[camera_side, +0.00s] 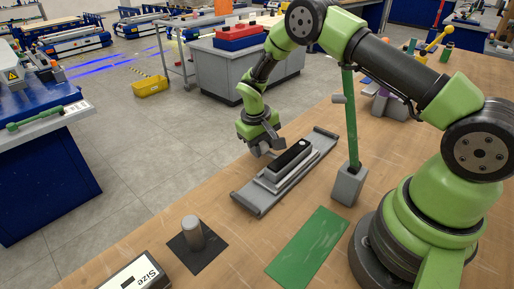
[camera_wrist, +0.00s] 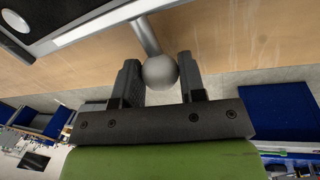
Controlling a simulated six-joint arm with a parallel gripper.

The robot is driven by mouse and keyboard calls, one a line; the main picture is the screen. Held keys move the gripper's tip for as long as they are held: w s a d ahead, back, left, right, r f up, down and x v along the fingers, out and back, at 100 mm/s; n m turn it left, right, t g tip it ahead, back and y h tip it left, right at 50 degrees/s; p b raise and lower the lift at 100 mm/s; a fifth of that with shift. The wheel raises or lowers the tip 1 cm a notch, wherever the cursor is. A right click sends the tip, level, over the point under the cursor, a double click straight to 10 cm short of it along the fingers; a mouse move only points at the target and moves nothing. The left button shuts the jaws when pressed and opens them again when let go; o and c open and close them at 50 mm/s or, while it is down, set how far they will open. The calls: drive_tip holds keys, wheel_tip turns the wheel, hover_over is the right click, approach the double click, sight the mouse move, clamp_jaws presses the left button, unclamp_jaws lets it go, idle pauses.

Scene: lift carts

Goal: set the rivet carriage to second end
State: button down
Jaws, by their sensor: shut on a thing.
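The carriage (camera_side: 273,169), a stepped grey block with a black top and a white round mark at its far end, sits on a grey rail (camera_side: 247,201) with raised ends. It stands around the middle of the rail. In the wrist view part of the carriage (camera_wrist: 60,38) shows at top left, with a white disc on black. A grey rod ending in a ball knob (camera_wrist: 160,71) sticks out from its side. My gripper (camera_side: 270,146) is at the carriage's left side. In the wrist view my gripper (camera_wrist: 160,80) is shut on the knob, a finger on each side.
A green post on a grey block (camera_side: 347,184) stands right of the rail. The wooden table's left edge runs close beside the rail.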

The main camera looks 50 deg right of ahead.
drive_tip(key=c, duration=0.7)
unclamp_jaws()
drive_tip(key=r, duration=0.3)
drive_tip(key=a+r, duration=0.1)
drive_tip(key=r, duration=0.2)
drive_tip(key=a+r, duration=0.1)
drive_tip(key=r, duration=0.2)
drive_tip(key=shift+w+r, duration=0.2)
drive_tip(key=shift+r, duration=0.2)
